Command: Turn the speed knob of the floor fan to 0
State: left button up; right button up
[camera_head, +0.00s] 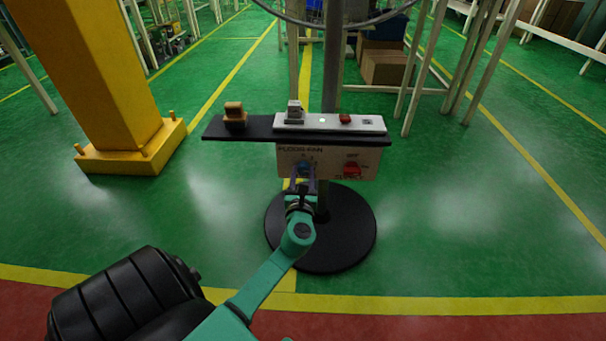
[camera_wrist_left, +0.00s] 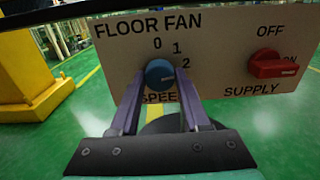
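The floor fan's control panel (camera_head: 330,163) is a beige box on the fan's pole. In the left wrist view its blue round speed knob (camera_wrist_left: 160,74) sits above the word SPEED, with 0, 1 and 2 printed around its upper right. I cannot make out which number the knob points to. My left gripper (camera_head: 303,181) is at the panel front. Its two purple fingers (camera_wrist_left: 160,80) lie on either side of the knob and appear to touch it. The knob also shows in the head view (camera_head: 304,169), partly hidden by the gripper. My right gripper is out of view.
A red supply knob (camera_wrist_left: 272,65) with OFF and ON marks is right of the speed knob. Above the panel is a dark shelf (camera_head: 255,127) with small devices. The fan's round black base (camera_head: 345,250) stands on the green floor. A yellow column (camera_head: 95,80) is at left.

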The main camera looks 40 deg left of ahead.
pick_arm(q)
grip_shut()
